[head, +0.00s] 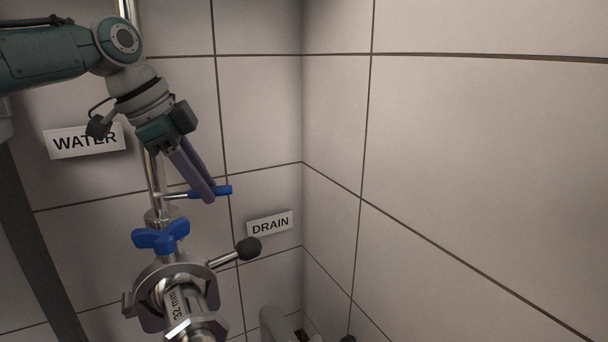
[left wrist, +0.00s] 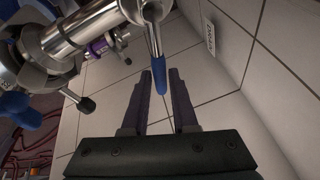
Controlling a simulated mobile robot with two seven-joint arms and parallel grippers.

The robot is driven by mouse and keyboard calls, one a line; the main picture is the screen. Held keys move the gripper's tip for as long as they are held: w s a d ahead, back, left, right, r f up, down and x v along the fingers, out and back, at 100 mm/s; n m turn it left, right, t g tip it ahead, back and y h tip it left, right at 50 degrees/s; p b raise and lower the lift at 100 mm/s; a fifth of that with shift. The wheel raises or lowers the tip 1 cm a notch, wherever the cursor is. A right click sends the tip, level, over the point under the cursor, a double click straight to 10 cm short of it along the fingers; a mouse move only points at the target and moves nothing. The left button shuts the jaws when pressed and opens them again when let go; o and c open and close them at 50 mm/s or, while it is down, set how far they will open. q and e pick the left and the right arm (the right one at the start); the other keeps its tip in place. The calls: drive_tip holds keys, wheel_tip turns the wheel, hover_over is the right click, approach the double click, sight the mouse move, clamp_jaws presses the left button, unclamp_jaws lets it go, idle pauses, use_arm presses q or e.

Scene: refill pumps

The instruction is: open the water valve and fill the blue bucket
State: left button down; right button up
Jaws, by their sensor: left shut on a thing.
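The water valve's lever (head: 223,190) has a blue grip on a thin metal stem. It sticks out to the right from the vertical metal pipe (head: 154,180) near the WATER label. My left gripper (head: 208,194) reaches down from the upper left and is shut on the blue grip. In the left wrist view the blue grip (left wrist: 159,75) lies between the tips of the two fingers. My right gripper is not in view. I do not see the blue bucket in either view.
A blue wing handle (head: 162,236) and a metal coupling (head: 188,310) sit below the lever. A black-knobbed lever (head: 249,249) points right, near the DRAIN label (head: 270,223). The WATER label (head: 84,140) is on the tiled wall. The right side is bare wall.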

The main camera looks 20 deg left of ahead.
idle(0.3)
use_arm(q)
drive_tip(key=n+p, duration=0.1)
drive_tip(key=p, duration=0.1)
drive_tip(key=n+p, duration=0.1)
drive_tip(key=p, duration=0.1)
drive_tip(key=shift+w+a+r+y, duration=0.25)
drive_tip(key=shift+w+r+y, duration=0.05)
drive_tip(key=shift+w, duration=0.1)
drive_tip(key=shift+w+a+f+n+y+p, duration=0.35)
drive_tip(key=shift+a+n+y, duration=0.1)
drive_tip(key=shift+n, duration=0.35)
drive_tip(key=c, duration=0.7)
unclamp_jaws()
drive_tip(key=shift+r, duration=0.1)
